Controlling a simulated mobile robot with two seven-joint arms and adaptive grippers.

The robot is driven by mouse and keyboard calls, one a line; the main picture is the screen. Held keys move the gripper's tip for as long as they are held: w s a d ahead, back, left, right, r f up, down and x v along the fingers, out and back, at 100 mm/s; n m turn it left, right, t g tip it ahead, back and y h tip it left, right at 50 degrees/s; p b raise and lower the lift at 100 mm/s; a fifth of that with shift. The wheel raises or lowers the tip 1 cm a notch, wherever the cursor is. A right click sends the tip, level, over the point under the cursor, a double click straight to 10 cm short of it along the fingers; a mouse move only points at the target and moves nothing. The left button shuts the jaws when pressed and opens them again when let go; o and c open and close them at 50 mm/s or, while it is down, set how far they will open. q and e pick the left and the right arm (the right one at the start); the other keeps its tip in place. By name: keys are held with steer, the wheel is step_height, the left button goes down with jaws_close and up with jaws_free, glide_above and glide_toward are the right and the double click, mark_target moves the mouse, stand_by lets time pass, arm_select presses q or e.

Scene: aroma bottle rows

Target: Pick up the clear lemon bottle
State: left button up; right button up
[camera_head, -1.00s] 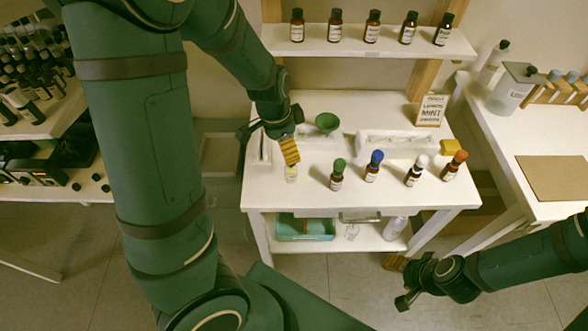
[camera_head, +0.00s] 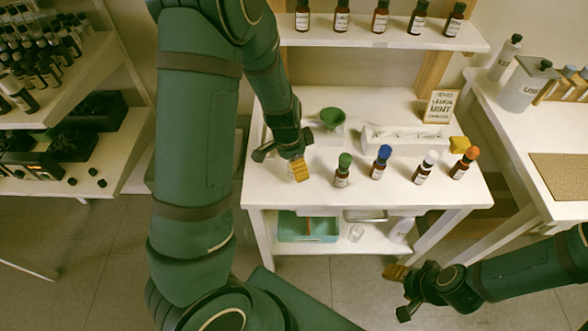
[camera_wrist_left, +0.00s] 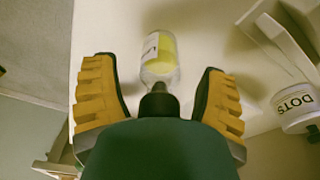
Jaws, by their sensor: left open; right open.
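The clear lemon bottle (camera_wrist_left: 159,54), with yellow liquid, a white label and a dark top, lies between the spread fingers of my left gripper (camera_wrist_left: 155,70) in the left wrist view. Gaps show on both sides, so neither finger touches it there. In the head view my left gripper (camera_head: 299,169) is low over the table's left front and hides most of the bottle. My right gripper (camera_head: 399,291) is open and empty, off the table's front at lower right.
Brown bottles with green (camera_head: 342,170), blue (camera_head: 380,162), white (camera_head: 425,167) and orange (camera_head: 465,162) caps stand to the right on the white table (camera_head: 390,196). A green funnel (camera_head: 332,117) is behind. A shelf (camera_head: 385,42) holds several bottles.

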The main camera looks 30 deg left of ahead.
arm_select(q)
steer(key=shift+c, duration=0.2)
jaws_close()
steer(key=shift+r, duration=0.1)
